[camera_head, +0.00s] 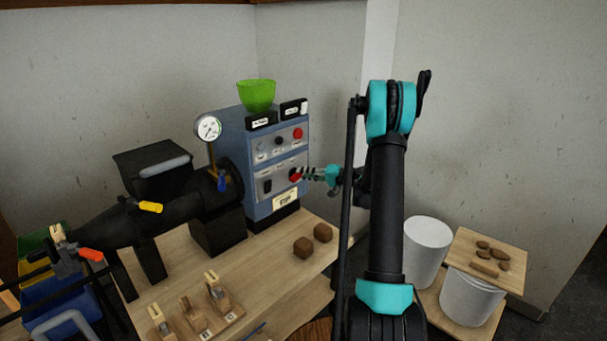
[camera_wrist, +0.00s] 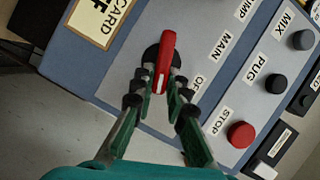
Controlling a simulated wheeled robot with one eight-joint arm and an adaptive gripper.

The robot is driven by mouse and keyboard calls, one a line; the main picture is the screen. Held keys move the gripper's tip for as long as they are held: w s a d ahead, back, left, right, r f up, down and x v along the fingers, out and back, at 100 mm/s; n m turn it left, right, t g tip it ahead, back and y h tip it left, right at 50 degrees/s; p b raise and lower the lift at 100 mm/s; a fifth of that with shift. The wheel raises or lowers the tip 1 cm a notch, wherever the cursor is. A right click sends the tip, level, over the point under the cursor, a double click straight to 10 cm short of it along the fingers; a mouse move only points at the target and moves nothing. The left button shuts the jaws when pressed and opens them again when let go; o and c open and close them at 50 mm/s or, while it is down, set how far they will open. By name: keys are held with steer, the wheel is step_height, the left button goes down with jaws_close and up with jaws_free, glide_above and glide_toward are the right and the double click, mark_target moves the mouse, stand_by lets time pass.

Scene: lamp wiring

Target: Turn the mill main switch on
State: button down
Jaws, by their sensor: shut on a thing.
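The mill main switch is a red lever handle (camera_wrist: 168,50) on a black round base, beside the "MAIN" label on the grey panel in the wrist view. Its white-marked end points down the picture, with a partly hidden "OFF" label just right of it. My gripper (camera_wrist: 159,84) is shut on the handle's lower end, one finger on each side. In the head view my gripper (camera_head: 303,174) reaches from the right to the front of the blue control cabinet (camera_head: 229,126), and the red handle (camera_head: 295,177) shows at its fingertips.
A red stop button (camera_wrist: 240,134) and black PUG (camera_wrist: 276,83) and MIX (camera_wrist: 303,40) knobs sit right of the switch. A card (camera_wrist: 98,18) is at upper left. Two brown blocks (camera_head: 303,247) lie on the wooden bench (camera_head: 262,272) below. A green bowl (camera_head: 257,95) tops the cabinet.

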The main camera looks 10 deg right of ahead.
steer(key=shift+d+f+m+t+y, duration=0.15)
steer(key=shift+f+m+y, duration=0.15)
steer(key=shift+m, duration=0.6)
steer(key=shift+a+f+m+t+y, duration=0.15)
steer(key=shift+m+y, duration=0.25)
steer(key=shift+m, duration=0.5)
steer(key=shift+d, duration=0.1)
steer(key=c, duration=1.5)
jaws_free()
steer(key=shift+c, duration=0.2)
steer(key=shift+d, duration=0.1)
steer(key=v, duration=1.2)
steer(key=shift+w, duration=0.1)
